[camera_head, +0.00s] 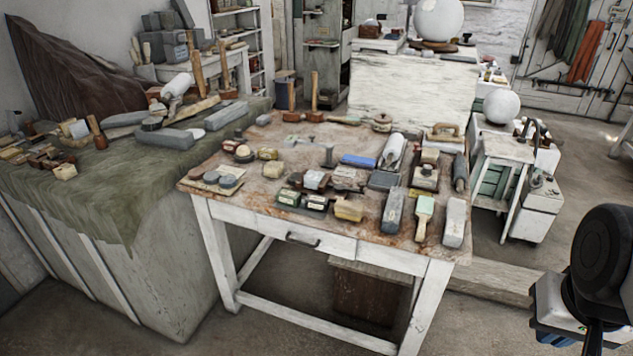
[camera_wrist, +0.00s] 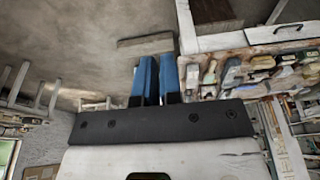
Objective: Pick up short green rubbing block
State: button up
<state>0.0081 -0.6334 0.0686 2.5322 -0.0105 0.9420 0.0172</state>
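Two small dark green blocks with pale tops lie side by side near the front middle of the worktable in the head view: the left green block (camera_head: 289,197) and the right green block (camera_head: 316,202). I cannot tell which one is the short green rubbing block. My gripper shows in the wrist view as two blue fingers (camera_wrist: 158,80) close together, with nothing seen between them. My arm's end is at the lower right of the head view, well away from the table, with its fingertips not clearly visible there.
The white-legged worktable (camera_head: 205,190) is crowded. Close to the green blocks are a yellowish block (camera_head: 348,210), a long grey block (camera_head: 393,211) and a green-and-wood brush (camera_head: 424,208). A blue block (camera_head: 358,160) lies farther back. Open floor separates my arm from the table.

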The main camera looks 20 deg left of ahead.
jog(key=o, duration=1.2)
